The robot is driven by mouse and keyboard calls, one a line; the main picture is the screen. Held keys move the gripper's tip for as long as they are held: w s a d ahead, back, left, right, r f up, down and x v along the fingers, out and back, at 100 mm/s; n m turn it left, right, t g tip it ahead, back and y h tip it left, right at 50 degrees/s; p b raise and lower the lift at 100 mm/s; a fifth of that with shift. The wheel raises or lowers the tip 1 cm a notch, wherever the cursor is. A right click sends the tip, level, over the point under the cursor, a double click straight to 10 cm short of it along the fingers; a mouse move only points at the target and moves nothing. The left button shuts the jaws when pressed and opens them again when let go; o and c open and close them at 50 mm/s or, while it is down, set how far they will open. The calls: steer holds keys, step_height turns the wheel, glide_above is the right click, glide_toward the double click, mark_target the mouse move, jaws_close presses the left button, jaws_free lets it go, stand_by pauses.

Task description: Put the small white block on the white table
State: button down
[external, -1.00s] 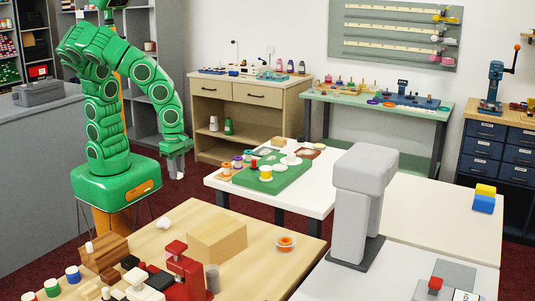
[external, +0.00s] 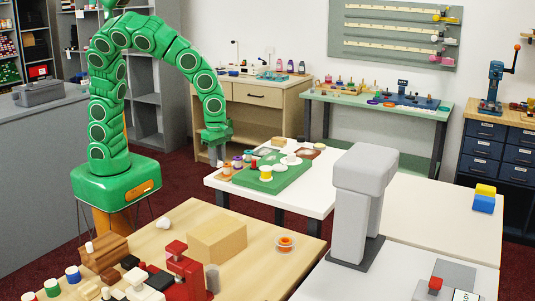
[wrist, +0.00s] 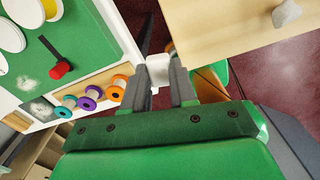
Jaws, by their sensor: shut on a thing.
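My gripper (external: 216,160) is by the near left corner of the white table (external: 315,192) in the external view. In the wrist view my gripper (wrist: 159,75) is shut on the small white block (wrist: 158,68), which sits between the fingertips. In that view the white table (wrist: 118,28) is to the left of the fingers, and the fingers are by its edge, with dark red floor beyond. In the external view the block is too small to make out.
A green mat (external: 292,178) with discs and a red-knobbed tool lies on the white table. Several thread spools (wrist: 90,97) line its left side. A wooden table (external: 255,262) stands in front, bearing a wooden block (external: 217,240) and a whitish lump (external: 163,222). The white table's right front is clear.

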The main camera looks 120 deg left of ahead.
steer(key=a+r, duration=0.2)
steer(key=a, duration=2.4)
steer(key=s+a+r+n, duration=0.1)
steer(key=s+a, duration=0.6)
steer(key=a, duration=0.3)
steer(key=s+a+n, duration=0.1)
steer(key=s+a, duration=0.6)
steer(key=a, duration=0.3)
steer(key=shift+w+a+f, duration=1.35)
steer(key=shift+a+f, duration=0.25)
steer(key=shift+a, duration=0.35)
steer(key=shift+w+a+f, duration=1.35)
steer(key=shift+a+f, duration=0.3)
steer(key=shift+a, duration=0.35)
steer(key=shift+w+a+f, duration=1.35)
steer(key=shift+a+f, duration=0.25)
steer(key=shift+a, duration=0.35)
steer(key=shift+f, duration=1.4)
steer(key=shift+w+f, duration=0.1)
steer(key=shift+f, duration=0.1)
steer(key=c, duration=0.9)
jaws_free()
steer(key=shift+r, duration=0.15)
